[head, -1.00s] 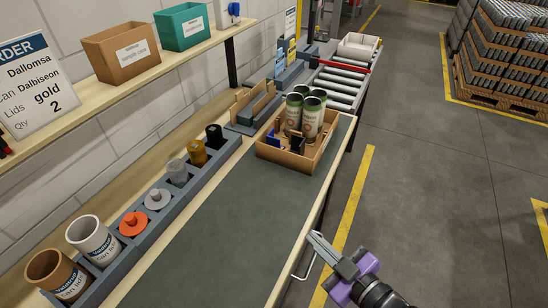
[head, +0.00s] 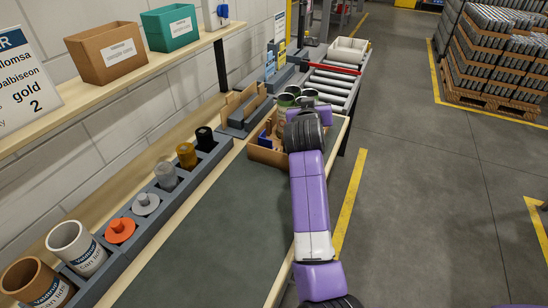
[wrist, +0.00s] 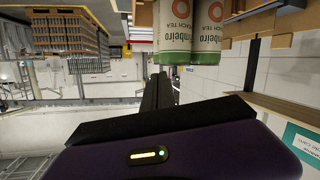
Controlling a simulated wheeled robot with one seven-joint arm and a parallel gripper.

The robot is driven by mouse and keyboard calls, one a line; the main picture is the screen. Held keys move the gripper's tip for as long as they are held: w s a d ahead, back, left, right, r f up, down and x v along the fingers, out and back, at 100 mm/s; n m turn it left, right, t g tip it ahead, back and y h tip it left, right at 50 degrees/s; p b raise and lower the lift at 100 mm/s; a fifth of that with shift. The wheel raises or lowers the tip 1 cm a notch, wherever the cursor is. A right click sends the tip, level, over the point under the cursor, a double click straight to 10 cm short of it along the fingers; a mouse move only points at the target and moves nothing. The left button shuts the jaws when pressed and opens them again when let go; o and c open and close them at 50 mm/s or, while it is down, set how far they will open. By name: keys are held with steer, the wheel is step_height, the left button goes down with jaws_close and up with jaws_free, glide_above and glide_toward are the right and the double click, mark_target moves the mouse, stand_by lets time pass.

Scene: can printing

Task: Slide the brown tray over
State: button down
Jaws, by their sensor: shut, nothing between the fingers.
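The brown tray (head: 266,156) sits on the dark green bench top, near its far end. Several green and cream cans (head: 284,101) stand in it, with blue and black pieces beside them. My arm now covers the tray's right side. My gripper is at the tray's far right part in the head view, its fingers hidden behind my wrist. In the wrist view my gripper (wrist: 162,88) is shut and empty, its fingers pointing towards the cans (wrist: 204,32). Whether the fingers touch the tray cannot be told.
A grey roller conveyor (head: 332,86) with a red bar (head: 333,66) across it lies beyond the bench end. A grey rack (head: 160,192) with cups and coloured lids runs along the left. The bench front is clear.

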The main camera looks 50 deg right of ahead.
steer(key=w+a+f+m+g+y+b, duration=0.1)
steer(key=a+f+m+g+y+b, duration=0.15)
steer(key=a+m+g+y, duration=0.85)
steer(key=a+f+n+t, duration=0.1)
steer(key=a+f+n, duration=0.1)
steer(key=f, duration=0.1)
steer(key=a+f+n+t+y+p, duration=0.1)
steer(key=f+n, duration=0.1)
steer(key=f, duration=0.1)
steer(key=a+f+n, duration=0.1)
steer(key=a+f, duration=0.1)
steer(key=f, duration=0.2)
steer(key=shift+a+n+t+y+p, duration=0.35)
steer(key=shift+n+t+y+p, duration=0.05)
steer(key=d, duration=0.1)
steer(key=w+d, duration=0.1)
steer(key=shift+d+r, duration=0.2)
steer(key=shift+d, duration=0.1)
steer(key=shift+w+d+p, duration=0.25)
steer(key=shift+d+p, duration=0.05)
steer(key=shift+d, duration=0.25)
steer(key=shift+d, duration=0.1)
